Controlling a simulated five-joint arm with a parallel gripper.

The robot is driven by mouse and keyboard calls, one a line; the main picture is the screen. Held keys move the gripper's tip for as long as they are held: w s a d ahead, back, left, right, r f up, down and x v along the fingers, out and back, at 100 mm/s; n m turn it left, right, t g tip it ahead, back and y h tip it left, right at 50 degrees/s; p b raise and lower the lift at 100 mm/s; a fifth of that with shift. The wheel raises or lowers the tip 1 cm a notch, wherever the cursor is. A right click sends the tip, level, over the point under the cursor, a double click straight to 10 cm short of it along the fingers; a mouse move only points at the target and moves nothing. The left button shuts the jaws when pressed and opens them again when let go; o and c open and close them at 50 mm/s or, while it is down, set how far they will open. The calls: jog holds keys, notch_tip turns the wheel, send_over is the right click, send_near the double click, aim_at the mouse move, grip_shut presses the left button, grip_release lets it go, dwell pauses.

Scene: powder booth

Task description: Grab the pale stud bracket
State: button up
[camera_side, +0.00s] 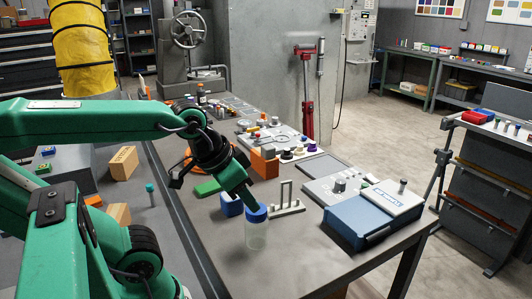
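The pale stud bracket (287,210) stands on the dark bench right of the picture's centre. It has a flat pale base with thin upright posts and looks free of my gripper. My gripper (249,198) points down and to the right, with its dark tip left of the bracket. The tip shows just above and behind the blue lid of a clear jar (257,236). I cannot tell whether it touches the lid. The arm links are seen from the side, so the gap between the fingers is not clear. Nothing is visibly held.
A blue block (231,205) lies close left of the jar. An orange block (264,164) stands behind the bracket. A blue case (360,222) and a grey panel with a knob (325,188) lie to the right. The front right bench corner is bare.

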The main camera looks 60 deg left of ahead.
jog(key=shift+w, duration=0.1)
jog(key=w+a+m+g, duration=0.1)
jog(key=w+a+g, duration=0.15)
jog(key=w, duration=0.35)
jog(key=w+a+g, duration=0.1)
jog(key=w+a, duration=0.3)
jog(key=w, duration=0.2)
jog(key=w+a+f, duration=0.2)
jog(key=a, duration=0.1)
jog(key=w+a+f+g, duration=0.1)
jog(key=w+a+f, duration=0.1)
jog(key=w+a, duration=0.1)
jog(key=w+a+f+g, duration=0.1)
jog(key=w+a+f, duration=0.1)
jog(key=w+a, duration=0.1)
jog(key=shift+a+f+m, duration=0.25)
jog(key=shift+a+m, duration=0.15)
send_over(284, 208)
jog(key=shift+f, duration=3.9)
grip_shut()
